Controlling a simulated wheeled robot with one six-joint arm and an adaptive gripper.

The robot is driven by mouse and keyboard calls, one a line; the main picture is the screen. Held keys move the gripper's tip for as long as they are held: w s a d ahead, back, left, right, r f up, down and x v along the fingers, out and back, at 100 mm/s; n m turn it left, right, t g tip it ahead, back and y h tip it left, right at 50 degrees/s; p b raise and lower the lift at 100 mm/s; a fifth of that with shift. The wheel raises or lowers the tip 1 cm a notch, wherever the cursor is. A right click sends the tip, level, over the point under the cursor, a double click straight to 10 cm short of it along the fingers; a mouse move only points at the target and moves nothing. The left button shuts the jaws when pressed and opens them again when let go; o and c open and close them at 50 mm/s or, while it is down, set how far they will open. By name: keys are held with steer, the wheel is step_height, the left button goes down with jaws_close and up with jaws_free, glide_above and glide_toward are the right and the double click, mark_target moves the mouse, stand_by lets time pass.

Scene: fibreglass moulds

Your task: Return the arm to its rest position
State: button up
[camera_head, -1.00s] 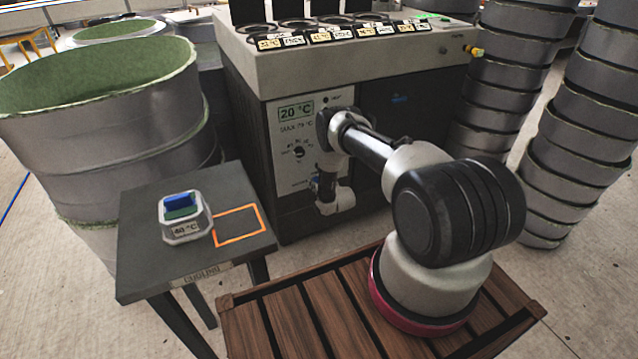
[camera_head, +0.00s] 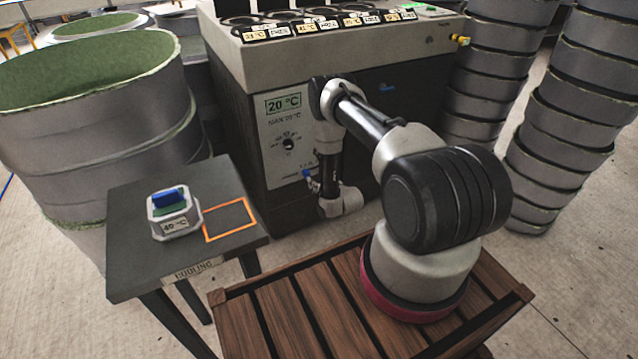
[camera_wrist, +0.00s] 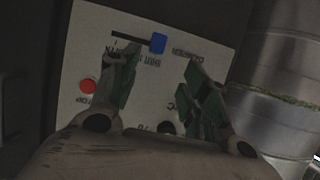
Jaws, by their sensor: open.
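My arm stands on a slatted wooden deck, its elbow raised and its forearm hanging down before the grey machine (camera_head: 375,65). My gripper (camera_wrist: 160,62) is open and empty in the wrist view, its two green-padded fingers spread. Beyond them is the machine's pale control panel (camera_wrist: 85,50), with a blue slider knob (camera_wrist: 158,43) and a red button (camera_wrist: 88,86). In the camera_head view the panel (camera_head: 276,132) reads 20 °C. My gripper's fingers cannot be made out clearly there, behind the wrist.
A dark cooling table (camera_head: 135,255) at left holds a small grey mould marked 40 °C (camera_head: 176,226) with a blue block (camera_head: 170,196), beside an orange outlined square (camera_head: 230,220). Large drums (camera_head: 110,160) stand left. Stacked grey rings (camera_head: 560,130) stand right.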

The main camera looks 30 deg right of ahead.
steer(key=shift+s+r, duration=0.15)
steer(key=shift+s, duration=0.2)
steer(key=s+f+g, duration=0.7)
steer(key=s+f, duration=0.3)
steer(key=s, duration=0.2)
steer(key=s+r+g, duration=0.3)
steer(key=s, duration=0.1)
steer(key=s+r+g, duration=0.2)
steer(key=s+r, duration=0.1)
steer(key=r, duration=1)
steer(key=s+a+r+m+g, duration=0.15)
steer(key=s+r, duration=0.25)
steer(key=r, duration=0.9)
steer(key=s+r+n+g, duration=0.1)
steer(key=s+r+g, duration=0.2)
steer(key=r, duration=1.1)
steer(key=s+a+r+t, duration=0.1)
steer(key=s+r+t, duration=0.1)
steer(key=s+r, duration=0.3)
steer(key=s+a+r+t, duration=0.1)
steer(key=s+r+t, duration=0.2)
steer(key=r, duration=0.9)
steer(key=s+a+r+t, duration=0.1)
steer(key=s+r+t, duration=0.1)
steer(key=s+r, duration=0.5)
step_height(320, 180, up, 3)
steer(key=shift+a+f, duration=0.15)
steer(key=shift+a, duration=0.2)
